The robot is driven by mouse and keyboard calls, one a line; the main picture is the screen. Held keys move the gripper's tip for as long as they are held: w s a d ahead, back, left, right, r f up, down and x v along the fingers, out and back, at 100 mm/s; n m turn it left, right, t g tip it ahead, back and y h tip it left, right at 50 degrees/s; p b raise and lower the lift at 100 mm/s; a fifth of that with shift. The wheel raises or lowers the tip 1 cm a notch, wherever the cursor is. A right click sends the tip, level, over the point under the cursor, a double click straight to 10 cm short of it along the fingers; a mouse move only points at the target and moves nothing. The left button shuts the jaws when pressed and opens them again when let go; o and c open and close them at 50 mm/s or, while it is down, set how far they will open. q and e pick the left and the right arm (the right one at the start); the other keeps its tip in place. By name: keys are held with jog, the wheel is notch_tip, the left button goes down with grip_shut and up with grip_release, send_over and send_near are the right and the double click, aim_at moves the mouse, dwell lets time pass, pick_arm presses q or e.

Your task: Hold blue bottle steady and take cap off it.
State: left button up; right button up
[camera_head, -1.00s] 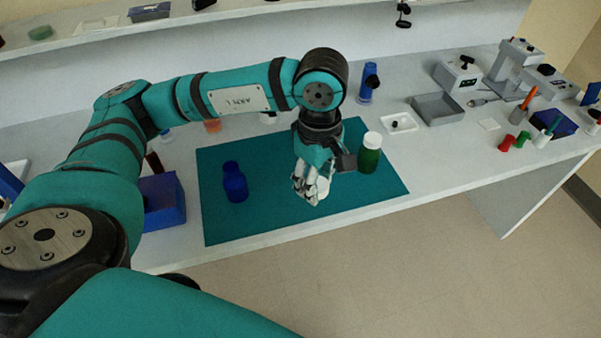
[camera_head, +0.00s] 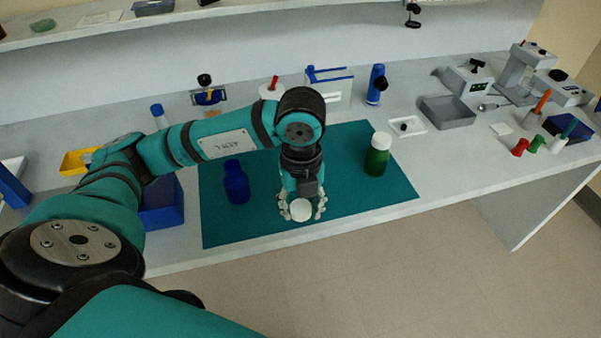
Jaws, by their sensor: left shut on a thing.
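The blue bottle (camera_head: 236,186) stands upright on the left part of the teal mat (camera_head: 224,222), with a bare blue neck and no cap on it. My left gripper (camera_head: 301,208) is shut on a white round cap (camera_head: 301,211), over the front middle of the mat, to the right of the blue bottle and apart from it. I cannot tell whether the cap touches the mat. My right gripper is not in view, and nothing holds the blue bottle.
A green bottle with a white cap (camera_head: 377,155) stands upright on the mat, right of my gripper. A blue bin (camera_head: 165,207) is left of the mat. A grey tray (camera_head: 447,111) and a small white dish (camera_head: 407,126) lie behind right. The mat's right front is clear.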

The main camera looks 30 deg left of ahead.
pick_arm(q)
jog(key=shift+w+a+n, duration=0.25)
jog(key=shift+w+n, duration=0.05)
jog(key=w+a+p, duration=0.1)
jog(key=w+a, duration=0.1)
jog(key=w, duration=0.2)
jog(key=w+a+f+p, duration=0.1)
jog(key=w+a, duration=0.2)
jog(key=w, duration=0.1)
jog(key=w+a+p, duration=0.1)
jog(key=w+a, duration=0.2)
jog(key=w, duration=0.1)
jog(key=shift+w+a+f, duration=0.1)
jog(key=shift+w+f, duration=0.05)
jog(key=shift+f, duration=0.05)
jog(key=shift+w+a+f, duration=0.1)
jog(key=shift+w, duration=0.05)
notch_tip(320, 180, down, 3)
jog(key=shift+f+p, duration=0.2)
jog(key=shift+p, duration=0.35)
jog(key=shift+f, duration=0.1)
jog(key=shift+f+b, duration=0.25)
jog(key=shift+b, duration=0.05)
jog(key=o, duration=1.3)
jog(key=shift+c, duration=0.2)
